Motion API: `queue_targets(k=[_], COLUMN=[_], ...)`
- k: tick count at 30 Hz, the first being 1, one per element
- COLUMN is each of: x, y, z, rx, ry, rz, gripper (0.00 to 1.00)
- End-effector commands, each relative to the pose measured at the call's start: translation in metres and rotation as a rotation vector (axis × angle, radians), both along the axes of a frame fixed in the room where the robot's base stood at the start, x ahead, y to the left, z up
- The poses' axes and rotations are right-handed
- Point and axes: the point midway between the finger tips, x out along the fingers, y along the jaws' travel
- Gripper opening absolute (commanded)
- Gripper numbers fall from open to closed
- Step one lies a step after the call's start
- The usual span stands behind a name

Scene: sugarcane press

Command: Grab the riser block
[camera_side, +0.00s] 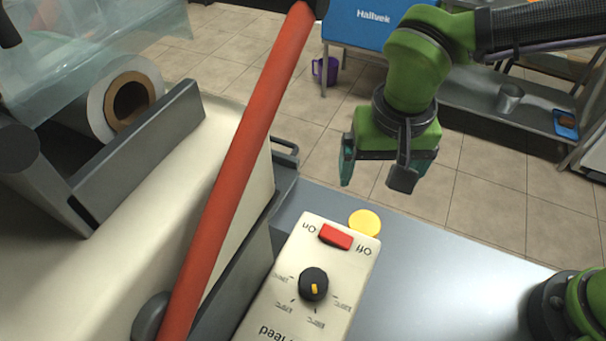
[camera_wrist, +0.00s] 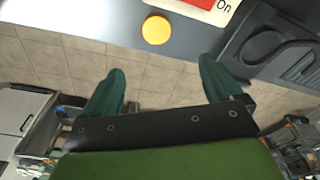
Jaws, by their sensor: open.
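My gripper (camera_side: 376,174) is open and empty, with its fingers pointing down. In the side view it hangs above and beyond the far edge of the grey table, with tiled floor behind it. In the wrist view its two teal fingers (camera_wrist: 160,70) are wide apart with only floor between them. A yellow round piece (camera_side: 365,222) lies on the table near its far edge, behind the control box. It also shows in the wrist view (camera_wrist: 155,30), ahead of the fingers and apart from them. I cannot tell whether this is the riser block; nothing else in view is clearly one.
A cream control box (camera_side: 334,270) with a red switch and black knob stands beside the yellow piece. A red bar (camera_side: 235,165) crosses steeply over the cream machine (camera_side: 130,240) at left. The grey table (camera_side: 420,275) is clear right of the box.

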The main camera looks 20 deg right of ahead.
Motion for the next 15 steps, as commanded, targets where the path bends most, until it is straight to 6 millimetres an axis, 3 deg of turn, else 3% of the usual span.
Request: queue_targets(k=[5,15], x=[0.000,0.007], y=[-0.003,-0.008], z=[-0.009,-0.080], rx=[-0.003,-0.004], ry=[0.004,0.007], rz=[-0.073,-0.072], gripper=[0.93,0.93])
